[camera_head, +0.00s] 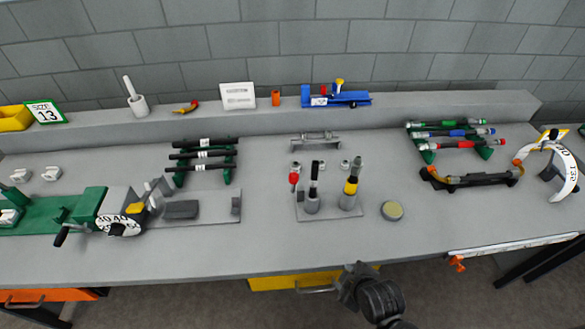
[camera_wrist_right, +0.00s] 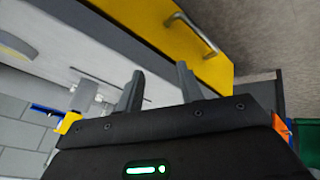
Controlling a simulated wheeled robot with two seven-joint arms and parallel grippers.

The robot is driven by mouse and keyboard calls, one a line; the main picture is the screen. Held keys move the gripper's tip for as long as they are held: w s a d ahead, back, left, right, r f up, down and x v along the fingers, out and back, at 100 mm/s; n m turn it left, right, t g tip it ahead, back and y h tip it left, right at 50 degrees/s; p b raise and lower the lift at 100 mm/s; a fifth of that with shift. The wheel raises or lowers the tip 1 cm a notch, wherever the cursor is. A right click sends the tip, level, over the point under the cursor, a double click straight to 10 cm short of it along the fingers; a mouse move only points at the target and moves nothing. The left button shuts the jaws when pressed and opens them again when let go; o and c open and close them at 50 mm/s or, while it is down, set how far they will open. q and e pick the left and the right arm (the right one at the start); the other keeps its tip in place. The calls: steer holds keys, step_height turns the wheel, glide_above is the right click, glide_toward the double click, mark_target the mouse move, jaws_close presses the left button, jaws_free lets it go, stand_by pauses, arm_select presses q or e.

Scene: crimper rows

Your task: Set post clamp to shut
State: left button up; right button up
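No part is labelled as the post clamp, so I cannot tell for certain which one it is. In the head view a grey plate (camera_head: 330,212) at the middle of the bench carries a post with a black upright handle (camera_head: 314,180) and a post with a yellow band (camera_head: 350,187). A red-topped piece (camera_head: 294,179) stands at the plate's left. I cannot tell whether any clamp there is open or shut. My right gripper (camera_head: 352,272) is in front of the bench's front edge, apart from the posts. In the right wrist view its two fingers (camera_wrist_right: 159,68) are spread and empty. My left gripper is not seen.
A green machine with a dial (camera_head: 118,225) stands at the left. Racks of black rods (camera_head: 204,155) and coloured tools (camera_head: 448,133) stand behind. A round tin (camera_head: 392,210) sits right of the plate. A yellow drawer (camera_wrist_right: 190,45) is below the bench edge.

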mark_target(294, 180)
steer(key=w+a+r+n+t, duration=0.1)
steer(key=w+a+r+n, duration=0.1)
steer(key=w+n, duration=0.1)
steer(key=w+a+r+n+t, duration=0.2)
steer(key=w+n, duration=0.1)
steer(key=n, duration=0.1)
steer(key=w+a+r+n+t+y, duration=0.1)
steer(key=w+a+r+n, duration=0.1)
steer(key=w+a+n, duration=0.1)
steer(key=shift+w+r+n+t, duration=0.25)
steer(key=shift+r+n+t, duration=0.05)
steer(key=shift+n, duration=0.4)
steer(key=w+a+r+n+t, duration=0.1)
steer(key=w+r+n+t, duration=0.1)
steer(key=w+n, duration=0.3)
steer(key=w+a+r+n+t, duration=0.1)
steer(key=w+a+n+t, duration=0.1)
steer(key=w+n, duration=0.4)
steer(key=w+a+r+n+t, duration=0.1)
steer(key=w+r+n+t, duration=0.1)
steer(key=w+n, duration=0.3)
steer(key=shift+w+a+r, duration=0.15)
steer(key=shift+w+a, duration=0.05)
steer(key=shift+w, duration=0.5)
steer(key=shift+w+a+r, duration=0.15)
steer(key=shift+w+a, duration=0.05)
steer(key=shift+w, duration=0.45)
steer(key=shift+s+b, duration=0.1)
steer(key=shift+b, duration=0.2)
jaws_close()
